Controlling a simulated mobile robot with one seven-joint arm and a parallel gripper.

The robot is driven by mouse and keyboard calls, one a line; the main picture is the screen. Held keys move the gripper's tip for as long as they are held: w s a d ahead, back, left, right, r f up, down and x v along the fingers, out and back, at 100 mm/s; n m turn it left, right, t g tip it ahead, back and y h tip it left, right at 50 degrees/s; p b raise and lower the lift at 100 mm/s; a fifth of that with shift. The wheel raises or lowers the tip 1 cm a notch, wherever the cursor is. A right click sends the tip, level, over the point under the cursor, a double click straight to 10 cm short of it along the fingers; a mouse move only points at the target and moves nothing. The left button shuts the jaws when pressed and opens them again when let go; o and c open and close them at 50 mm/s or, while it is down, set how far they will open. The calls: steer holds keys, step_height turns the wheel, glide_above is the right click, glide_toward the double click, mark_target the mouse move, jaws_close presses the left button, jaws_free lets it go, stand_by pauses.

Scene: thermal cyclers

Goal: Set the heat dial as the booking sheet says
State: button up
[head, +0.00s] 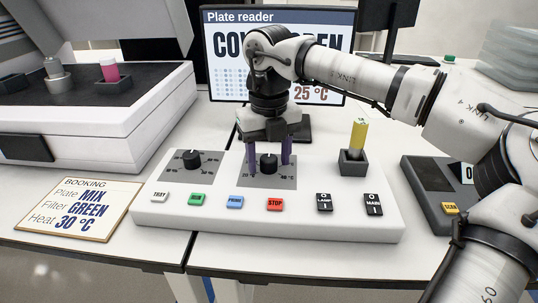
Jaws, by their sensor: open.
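The booking sheet (80,207) lies at the left and reads Plate MIX, Filter GREEN, Heat 30 °C. The white control panel (330,222) carries two black dials on grey scale plates, a left dial (192,158) and a right dial (268,164). The plate reader screen (222,88) shows 25 °C, partly hidden by my arm.
The panel's front row has TRAY, green, blue and red STOP (275,204) buttons, and two black switches (324,202). A yellow-capped vial (359,135) stands in a holder at the panel's right. A white machine (130,115) stands left, a SCAN device (430,190) right.

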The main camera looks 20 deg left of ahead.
mark_target(269, 158)
step_height(269, 158, up, 14)
steer(key=shift+p, duration=0.35)
steer(key=shift+f, duration=0.1)
stand_by(0.4)
